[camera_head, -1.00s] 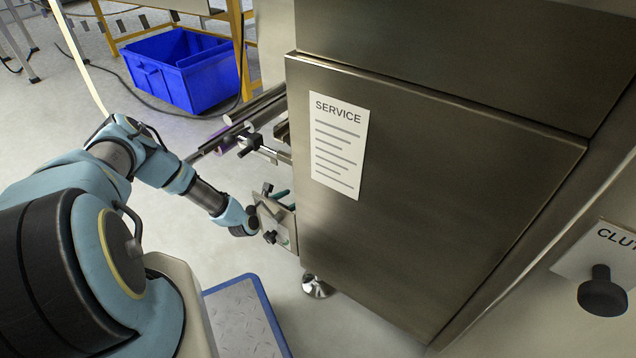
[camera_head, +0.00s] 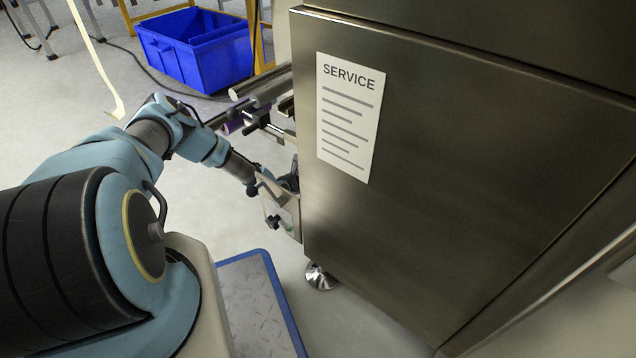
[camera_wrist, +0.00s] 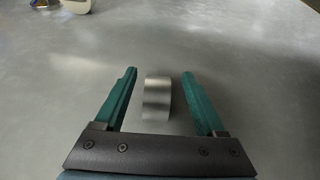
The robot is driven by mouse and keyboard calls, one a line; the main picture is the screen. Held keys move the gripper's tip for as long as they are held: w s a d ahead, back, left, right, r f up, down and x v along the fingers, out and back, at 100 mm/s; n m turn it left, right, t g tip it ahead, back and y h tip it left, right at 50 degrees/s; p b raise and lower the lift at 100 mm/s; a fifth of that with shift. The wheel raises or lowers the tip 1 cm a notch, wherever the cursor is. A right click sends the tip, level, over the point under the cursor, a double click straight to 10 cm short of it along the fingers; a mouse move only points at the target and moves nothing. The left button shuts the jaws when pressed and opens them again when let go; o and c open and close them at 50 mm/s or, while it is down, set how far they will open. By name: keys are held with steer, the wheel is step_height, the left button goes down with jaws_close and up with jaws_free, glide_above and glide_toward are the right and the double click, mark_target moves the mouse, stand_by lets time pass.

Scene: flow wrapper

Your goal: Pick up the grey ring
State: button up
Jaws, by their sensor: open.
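The grey ring (camera_wrist: 157,98) shows in the wrist view as a short, shiny metal band on a flat grey surface. My gripper (camera_wrist: 158,75) is open, with a green finger on each side of the ring in the picture. There is a gap between the ring and each finger, and it sits a little closer to the left one. I cannot tell how far above or below the fingertips it lies. In the head view I cannot make out the ring, and my gripper is hidden beside the steel cabinet.
A large steel cabinet (camera_head: 460,170) with a service sheet (camera_head: 348,118) fills the right of the head view. A bracket plate with a black knob (camera_head: 273,222) juts from its left side. Rods (camera_head: 262,90) stick out above. A blue bin (camera_head: 197,50) stands on the floor behind.

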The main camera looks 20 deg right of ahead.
steer(key=shift+w+d+f+b, duration=0.6)
steer(key=shift+d+f+b, duration=0.1)
steer(key=shift+d+f, duration=0.1)
steer(key=shift+w+d, duration=0.2)
steer(key=shift+d, duration=0.2)
steer(key=shift+r, duration=0.1)
jaws_close()
